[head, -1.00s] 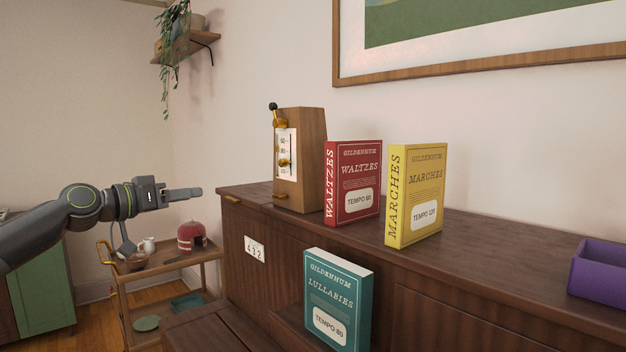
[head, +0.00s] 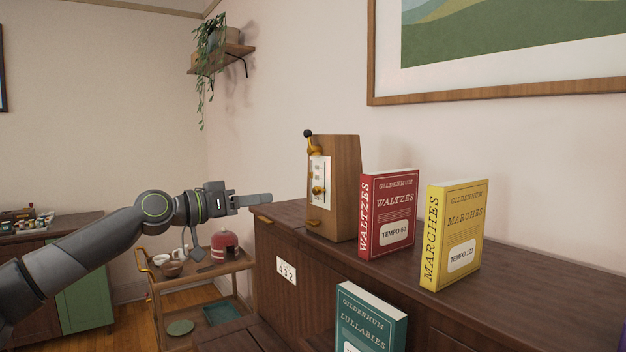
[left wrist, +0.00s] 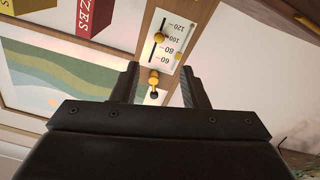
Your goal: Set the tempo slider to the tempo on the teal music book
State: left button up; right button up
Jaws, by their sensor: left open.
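The wooden metronome (head: 345,190) stands upright on the sideboard. Its white scale plate (head: 319,172) carries a brass slider knob (head: 318,190). In the left wrist view the knob (left wrist: 160,38) appears near the 100 mark; parallax makes this uncertain. A brass lever (left wrist: 153,78) with a black ball is at the metronome's top. The teal Lullabies book (head: 368,322) stands low in front; its tempo label is mostly cut off now, and read TEMPO 80 earlier. My left gripper (head: 256,200) is open and empty, left of the metronome and apart from it. My right gripper is not in view.
The red Waltzes book (head: 390,212) stands right beside the metronome, and the yellow Marches book (head: 456,235) is further right. The sideboard top (head: 540,275) is clear on the right. A trolley (head: 205,275) with a red pot (head: 226,243) stands beyond my left arm.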

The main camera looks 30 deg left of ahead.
aim_at(314, 192)
pick_arm(q)
jog(key=p+x, duration=0.5)
jog(key=x, duration=0.1)
jog(key=p+x, duration=0.5)
jog(key=x, duration=0.2)
jog(key=shift+w+d+r, duration=0.15)
jog(key=shift+w+r, duration=0.05)
jog(key=shift+r, duration=0.05)
jog(key=shift+w+d+f+p, duration=0.15)
jog(key=shift+w+d+p, duration=0.2)
jog(key=shift+w, duration=0.3)
grip_shut()
